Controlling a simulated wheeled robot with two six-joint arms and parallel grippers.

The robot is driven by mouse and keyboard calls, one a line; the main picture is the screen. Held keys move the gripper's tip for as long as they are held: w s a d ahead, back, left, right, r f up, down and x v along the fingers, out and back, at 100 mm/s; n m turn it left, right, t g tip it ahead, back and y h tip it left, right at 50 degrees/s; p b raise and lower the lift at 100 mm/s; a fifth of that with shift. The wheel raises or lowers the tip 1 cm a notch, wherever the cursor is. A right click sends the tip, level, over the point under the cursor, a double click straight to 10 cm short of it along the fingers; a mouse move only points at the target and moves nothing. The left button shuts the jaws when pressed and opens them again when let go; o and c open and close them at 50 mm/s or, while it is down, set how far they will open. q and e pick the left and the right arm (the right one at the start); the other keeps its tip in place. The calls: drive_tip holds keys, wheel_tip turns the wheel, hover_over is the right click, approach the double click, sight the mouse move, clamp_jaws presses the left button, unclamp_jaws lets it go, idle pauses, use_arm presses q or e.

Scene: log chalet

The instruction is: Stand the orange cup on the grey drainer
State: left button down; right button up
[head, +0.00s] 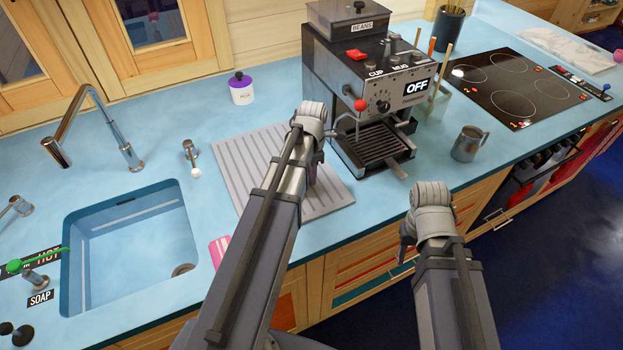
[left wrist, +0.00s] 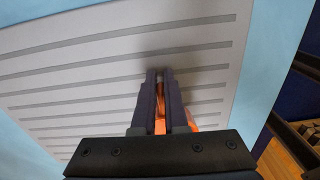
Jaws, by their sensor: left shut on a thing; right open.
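The grey drainer (head: 232,170) is a ribbed flat board on the blue counter, between the sink and the coffee machine. It also fills much of the left wrist view (left wrist: 60,75). My left gripper (head: 314,165) is over the right part of the drainer. In the left wrist view its fingers (left wrist: 160,85) are shut on the orange cup (left wrist: 160,126), which shows only as orange slivers between and beside the fingers. I cannot tell whether the cup touches the drainer. The cup is hidden in the head view. My right gripper (head: 405,245) is open and empty, in front of the counter edge.
The coffee machine (head: 375,90) stands just right of the drainer. A metal jug (head: 468,143) is further right, before the hob (head: 525,85). The sink (head: 130,245) is left, with a pink thing (head: 219,248) beside it. A white jar (head: 241,90) stands behind.

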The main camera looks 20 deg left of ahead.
use_arm(q)
drive_tip(key=shift+r, duration=0.1)
drive_tip(key=shift+f, duration=0.2)
drive_tip(key=c, duration=0.9)
unclamp_jaws()
drive_tip(key=shift+c, duration=0.2)
drive_tip(key=shift+r, duration=0.2)
wheel_tip(320, 180, up, 12)
drive_tip(key=p, duration=1.2)
drive_tip(key=s+d+m, duration=0.7)
drive_tip(key=d+m, duration=0.3)
drive_tip(key=m, duration=0.5)
drive_tip(key=s+d+m+y, duration=0.1)
drive_tip(key=s+d+m, duration=0.6)
drive_tip(key=m, duration=0.9)
drive_tip(key=shift+s+d, duration=0.25)
drive_tip(key=shift+d, duration=1.65)
